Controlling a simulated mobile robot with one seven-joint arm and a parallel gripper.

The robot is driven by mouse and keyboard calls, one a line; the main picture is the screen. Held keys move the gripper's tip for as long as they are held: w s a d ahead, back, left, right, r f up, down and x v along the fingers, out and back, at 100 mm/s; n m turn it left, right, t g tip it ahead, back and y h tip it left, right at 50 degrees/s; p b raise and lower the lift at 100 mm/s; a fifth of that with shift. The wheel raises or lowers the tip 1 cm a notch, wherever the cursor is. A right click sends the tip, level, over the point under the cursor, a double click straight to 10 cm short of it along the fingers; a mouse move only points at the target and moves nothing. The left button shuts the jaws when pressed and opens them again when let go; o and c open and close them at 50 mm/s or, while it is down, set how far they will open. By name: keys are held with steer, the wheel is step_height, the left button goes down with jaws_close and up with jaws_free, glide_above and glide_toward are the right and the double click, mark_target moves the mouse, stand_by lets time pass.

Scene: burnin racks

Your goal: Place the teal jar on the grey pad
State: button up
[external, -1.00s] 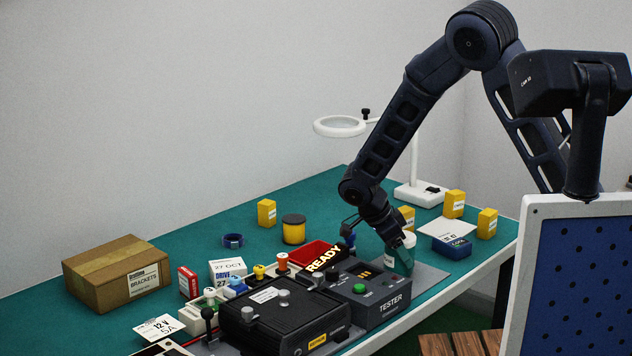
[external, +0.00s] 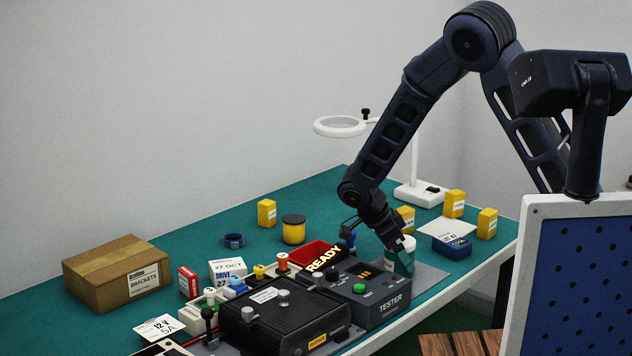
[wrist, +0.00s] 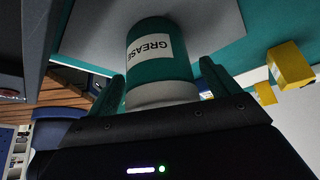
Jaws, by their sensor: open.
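The teal jar (wrist: 160,68) has a white label reading GREASE and a pale lid end toward my gripper. The grey pad (external: 432,277) lies right of the tester.
The black-grey tester (external: 385,310) stands close left of the jar. A blue box (external: 452,247) and several yellow boxes (external: 487,223) are behind to the right. A magnifier lamp (external: 415,192) stands behind. The table's front edge is close to the pad.

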steer(key=v, duration=1.1)
steer(key=shift+r, duration=0.25)
steer(key=shift+a, duration=0.1)
steer(key=w+d+r+n+y, duration=0.1)
steer(key=d+r+n, duration=0.1)
steer(key=d+r, duration=0.45)
steer(key=d+r+n+g+y, duration=0.1)
steer(key=d+r+n+y, duration=0.15)
steer(key=d, duration=0.75)
steer(key=w+d+r+n+y, duration=0.1)
steer(key=d+r+n, duration=0.1)
steer(key=d+r, duration=0.45)
steer(key=s+d+r+n+t, duration=0.2)
steer(key=s+d+n, duration=0.2)
steer(key=s+d, duration=0.4)
steer(key=s+d+r+n+t+y, duration=0.1)
steer(key=s+d+r+n+t, duration=0.1)
steer(key=s+d+n, duration=0.3)
steer(key=s+d, duration=0.3)
steer(key=d, duration=0.4)
steer(key=shift+s+d, duration=0.2)
steer(key=shift+s, duration=0.05)
